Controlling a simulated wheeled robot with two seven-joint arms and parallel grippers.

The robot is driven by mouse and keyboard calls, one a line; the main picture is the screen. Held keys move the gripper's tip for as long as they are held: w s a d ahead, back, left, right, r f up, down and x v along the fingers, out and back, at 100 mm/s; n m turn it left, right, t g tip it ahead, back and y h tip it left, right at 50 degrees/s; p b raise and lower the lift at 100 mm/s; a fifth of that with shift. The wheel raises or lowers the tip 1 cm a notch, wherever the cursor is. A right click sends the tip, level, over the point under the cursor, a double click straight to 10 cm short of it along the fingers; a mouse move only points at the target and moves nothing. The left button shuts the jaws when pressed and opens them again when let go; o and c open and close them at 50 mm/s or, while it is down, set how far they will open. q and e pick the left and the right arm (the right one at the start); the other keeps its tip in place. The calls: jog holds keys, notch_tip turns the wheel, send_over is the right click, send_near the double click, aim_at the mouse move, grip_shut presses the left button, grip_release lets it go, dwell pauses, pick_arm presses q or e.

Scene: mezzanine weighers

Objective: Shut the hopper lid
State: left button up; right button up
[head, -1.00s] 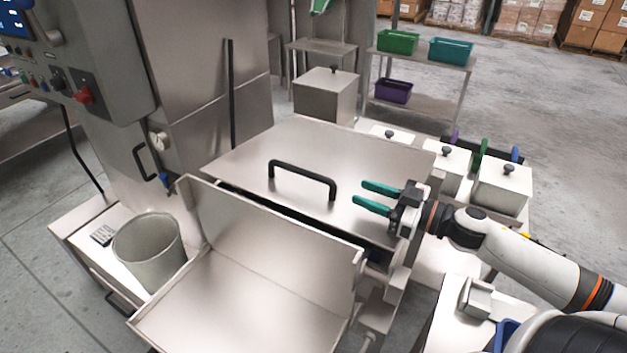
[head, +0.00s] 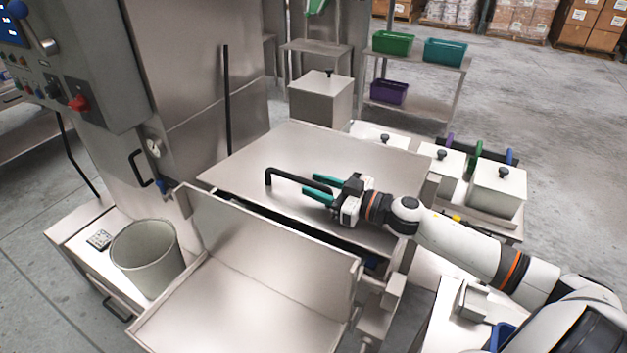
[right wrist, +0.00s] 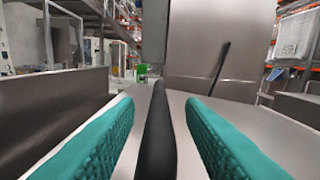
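The hopper lid (head: 265,155) is a flat steel panel, lying at a slight tilt behind an open steel tray (head: 225,305). A dark gap shows under its front edge. A black bar handle (head: 285,174) stands on the lid; its right part is hidden by my right gripper in the head view. My right gripper (head: 312,186) is open, its green fingers over the lid at the handle. In the right wrist view the black handle (right wrist: 157,135) runs between the two fingers, with space on both sides. My left gripper is not in view.
A machine cabinet with a control panel (head: 75,70) stands at the left. A grey bucket (head: 147,260) stands beside the tray. White lidded boxes (head: 497,188) stand right of the lid, close to my right arm. A shelf with bins (head: 445,52) is behind.

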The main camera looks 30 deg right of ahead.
aim_at(312, 201)
jog(key=shift+x, duration=0.8)
jog(key=shift+s, duration=0.1)
grip_shut()
jog(key=shift+n, duration=0.6)
jog(key=f+b, duration=0.2)
jog(key=f, duration=0.1)
jog(key=f+b, duration=0.1)
jog(key=shift+s+a+f, duration=0.2)
jog(key=shift+a+f, duration=0.15)
jog(key=shift+a, duration=0.05)
jog(key=shift+s+f, duration=0.1)
jog(key=shift+f, duration=0.1)
grip_release()
jog(key=shift+f, duration=0.1)
